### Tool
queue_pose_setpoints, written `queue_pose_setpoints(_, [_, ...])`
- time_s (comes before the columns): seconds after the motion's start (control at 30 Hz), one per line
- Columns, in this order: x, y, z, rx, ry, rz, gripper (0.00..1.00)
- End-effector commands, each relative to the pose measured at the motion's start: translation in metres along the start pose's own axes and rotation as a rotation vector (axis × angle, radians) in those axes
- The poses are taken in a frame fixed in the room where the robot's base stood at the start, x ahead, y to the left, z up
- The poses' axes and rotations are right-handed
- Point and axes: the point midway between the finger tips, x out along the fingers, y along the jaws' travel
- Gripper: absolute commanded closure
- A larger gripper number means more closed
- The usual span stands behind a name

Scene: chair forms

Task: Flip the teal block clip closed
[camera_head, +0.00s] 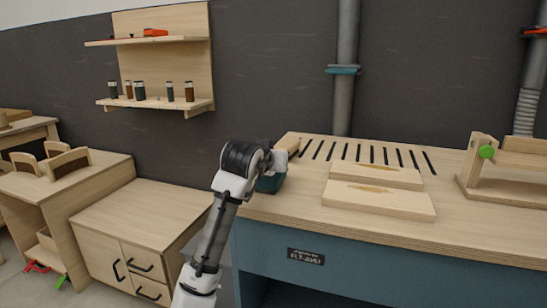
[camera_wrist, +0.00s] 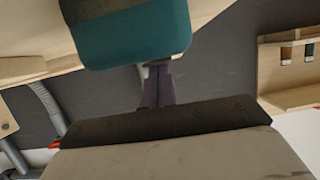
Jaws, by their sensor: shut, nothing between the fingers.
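The teal block (camera_head: 270,183) sits at the left end of the workbench top, mostly hidden behind my arm's wrist. In the wrist view the teal block (camera_wrist: 135,38) fills the top middle, with a dark grey face on its upper left. I cannot make out its clip or the clip's position. My gripper (camera_wrist: 157,72) is shut and empty, with its fingertips at the block's edge in that view. I cannot tell whether they touch it. In the head view the fingers are hidden by my wrist.
A wooden fixture with a green knob (camera_head: 487,152) stands farther right. A wall shelf (camera_head: 155,103) holds several small jars. A low cabinet (camera_head: 140,215) stands left of the bench.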

Motion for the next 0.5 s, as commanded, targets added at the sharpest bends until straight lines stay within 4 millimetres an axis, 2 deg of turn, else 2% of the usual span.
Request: queue_pose_setpoints(0.5, [0.013,0.000,-0.009,-0.001,-0.001,0.000,1.00])
